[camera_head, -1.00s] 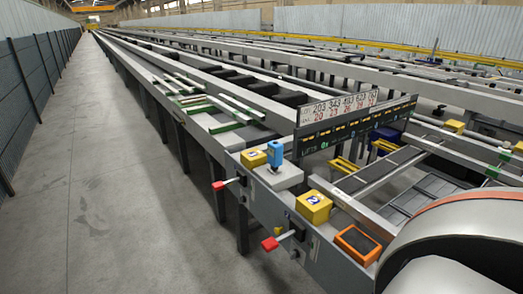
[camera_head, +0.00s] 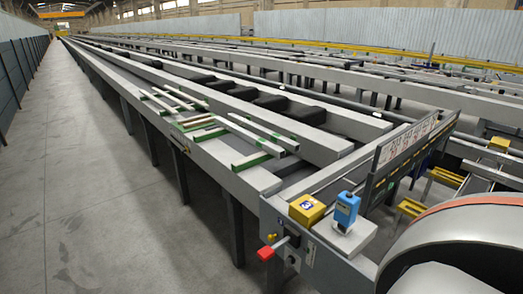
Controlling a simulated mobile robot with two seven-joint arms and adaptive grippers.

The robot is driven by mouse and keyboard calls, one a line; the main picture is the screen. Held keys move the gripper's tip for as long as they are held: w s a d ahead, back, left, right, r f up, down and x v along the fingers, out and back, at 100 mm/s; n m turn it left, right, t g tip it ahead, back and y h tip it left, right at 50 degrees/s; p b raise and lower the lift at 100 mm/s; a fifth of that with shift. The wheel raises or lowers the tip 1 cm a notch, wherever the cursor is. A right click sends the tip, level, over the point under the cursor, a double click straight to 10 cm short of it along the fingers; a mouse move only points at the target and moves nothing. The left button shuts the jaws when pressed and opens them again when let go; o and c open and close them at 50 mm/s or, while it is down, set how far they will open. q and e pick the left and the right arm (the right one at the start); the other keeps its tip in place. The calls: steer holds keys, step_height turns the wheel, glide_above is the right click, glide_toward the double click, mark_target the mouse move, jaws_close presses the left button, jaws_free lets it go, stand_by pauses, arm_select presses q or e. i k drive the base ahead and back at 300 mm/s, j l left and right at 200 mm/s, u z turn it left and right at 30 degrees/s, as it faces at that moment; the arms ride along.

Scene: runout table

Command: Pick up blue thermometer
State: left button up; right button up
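The blue thermometer (camera_head: 346,208) stands upright on a pale grey block (camera_head: 352,238) at the near end of the runout table (camera_head: 226,181). A yellow box (camera_head: 307,210) with a round label sits just left of it. Neither of my grippers is in view. Nothing is seen touching the thermometer.
A red knob (camera_head: 266,253) sticks out from the table's front side. Several bars (camera_head: 262,134) lie on the table. Clear concrete floor (camera_head: 84,205) runs along the left.

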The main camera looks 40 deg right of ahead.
mark_target(345, 209)
steer(key=i+l, duration=0.1)
steer(key=i, duration=1.4)
steer(key=i+j, duration=0.1)
steer(key=i, duration=0.3)
steer(key=i+j+z, duration=0.1)
steer(key=i, duration=0.3)
steer(key=i+j+z, duration=0.1)
steer(key=i, duration=0.25)
steer(key=z, duration=3.2)
